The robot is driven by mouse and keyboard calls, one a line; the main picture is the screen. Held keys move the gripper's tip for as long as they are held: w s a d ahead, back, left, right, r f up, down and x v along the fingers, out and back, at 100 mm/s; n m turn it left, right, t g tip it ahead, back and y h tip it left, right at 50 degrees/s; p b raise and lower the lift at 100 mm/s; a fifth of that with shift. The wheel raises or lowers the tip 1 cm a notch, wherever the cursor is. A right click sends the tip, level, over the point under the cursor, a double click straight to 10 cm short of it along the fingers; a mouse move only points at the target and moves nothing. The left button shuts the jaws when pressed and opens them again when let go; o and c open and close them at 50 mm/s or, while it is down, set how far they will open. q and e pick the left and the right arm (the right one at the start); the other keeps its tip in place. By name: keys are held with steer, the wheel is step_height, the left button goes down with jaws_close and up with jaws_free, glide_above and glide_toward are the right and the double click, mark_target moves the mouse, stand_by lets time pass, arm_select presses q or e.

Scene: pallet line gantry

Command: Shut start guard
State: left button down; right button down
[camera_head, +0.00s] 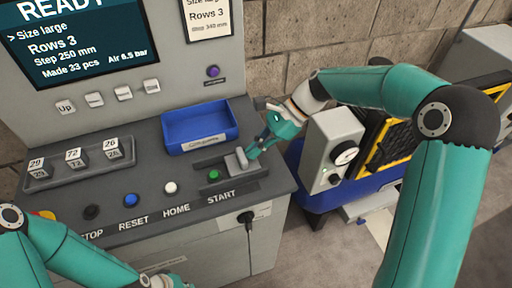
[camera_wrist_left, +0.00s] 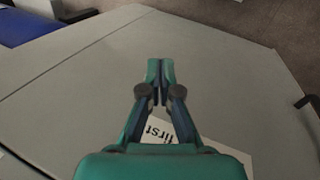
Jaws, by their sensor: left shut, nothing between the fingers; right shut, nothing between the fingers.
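The start guard (camera_head: 236,162) is a small grey block with a raised grip, on a dark track at the right of the console. The green START button (camera_head: 214,175) is left of the guard and shows uncovered. My right gripper (camera_head: 254,149) is shut, its fingertips close to the guard's right side; I cannot tell if they touch it. My left gripper (camera_wrist_left: 160,66) is shut and empty in the left wrist view, above a grey surface. In the head view only part of it shows at the bottom edge (camera_head: 166,281).
A blue tray (camera_head: 200,143) marked Consumables sits behind the guard. White HOME (camera_head: 170,188), blue RESET (camera_head: 131,200) and black STOP (camera_head: 92,212) buttons lie left. A screen (camera_head: 80,45) reads READY. A grey gauge box (camera_head: 333,150) stands right of the console.

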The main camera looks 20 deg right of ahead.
steer(key=a+p, duration=0.1)
steer(key=a, duration=0.7)
steer(key=shift+s, duration=0.15)
steer(key=shift+a, duration=0.1)
